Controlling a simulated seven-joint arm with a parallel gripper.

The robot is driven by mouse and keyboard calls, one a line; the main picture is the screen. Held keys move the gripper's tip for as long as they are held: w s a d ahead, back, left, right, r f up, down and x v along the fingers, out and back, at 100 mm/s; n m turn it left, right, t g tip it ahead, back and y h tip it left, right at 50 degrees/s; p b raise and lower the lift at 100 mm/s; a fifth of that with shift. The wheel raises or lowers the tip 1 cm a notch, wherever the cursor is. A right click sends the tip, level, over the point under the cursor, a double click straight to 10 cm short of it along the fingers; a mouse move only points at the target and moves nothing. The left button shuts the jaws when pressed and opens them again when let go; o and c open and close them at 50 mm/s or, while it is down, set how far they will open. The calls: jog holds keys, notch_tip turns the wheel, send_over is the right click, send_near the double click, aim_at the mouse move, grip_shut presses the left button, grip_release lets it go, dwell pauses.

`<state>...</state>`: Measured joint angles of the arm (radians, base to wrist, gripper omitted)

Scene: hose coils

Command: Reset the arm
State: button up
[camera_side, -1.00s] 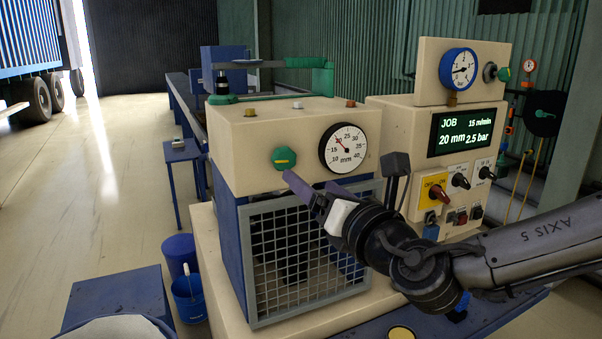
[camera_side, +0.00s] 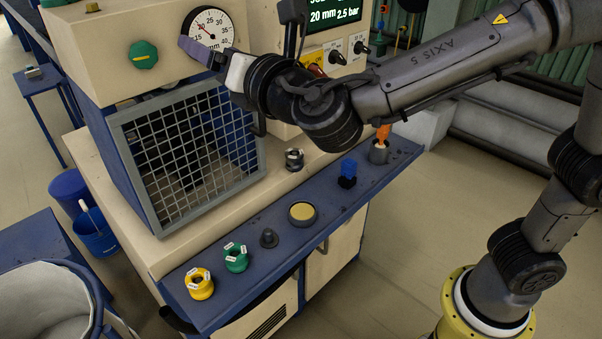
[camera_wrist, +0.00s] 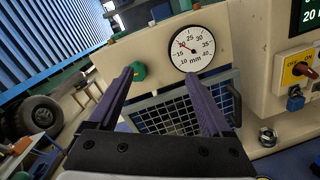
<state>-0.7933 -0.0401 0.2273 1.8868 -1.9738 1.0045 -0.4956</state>
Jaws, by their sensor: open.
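My gripper (camera_side: 192,46) is in front of the cream machine (camera_side: 115,25), its purple finger overlapping the lower edge of the round mm dial (camera_side: 210,23) in the side view. In the wrist view my gripper (camera_wrist: 160,76) has its two purple fingers wide apart, with nothing between them but the machine front behind. The left fingertip lines up with the green knob (camera_wrist: 138,71), and the right one lies just below the dial (camera_wrist: 193,47). I cannot tell how far the tips are from the machine. My arm reaches in from the right.
A mesh guard (camera_side: 190,145) is below the dial. A control panel stands behind my arm.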

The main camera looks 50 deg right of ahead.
jog(key=s+d+r+m+g+h, duration=0.1)
jog(key=d+m+h, duration=0.1)
jog(key=d, duration=0.4)
jog(key=d+r+m+h, duration=0.2)
jog(key=d+m, duration=0.1)
jog(key=d, duration=0.3)
jog(key=s+d+f+m+g+h, duration=0.2)
jog(key=s+d+m+g, duration=0.15)
jog(key=d, duration=0.35)
jog(key=s+d+f+m+g+h, duration=0.2)
jog(key=s+d+m, duration=0.25)
jog(key=d, duration=0.35)
jog(key=s+d+f+m+g+y, duration=0.2)
jog(key=s+f+m+g, duration=0.1)
jog(key=s+f+m, duration=0.3)
jog(key=s+d+f+m+g+y, duration=0.1)
jog(key=s+d+f+m+g, duration=0.2)
jog(key=s, duration=0.5)
jog(key=s+a+f+m+y, duration=0.5)
jog(key=a+f+m+y, duration=0.1)
jog(key=a, duration=0.5)
notch_tip(320, 180, down, 2)
jog(key=shift+s+f+m+y, duration=0.15)
jog(key=shift+m+y, duration=0.15)
jog(key=shift+m, duration=0.6)
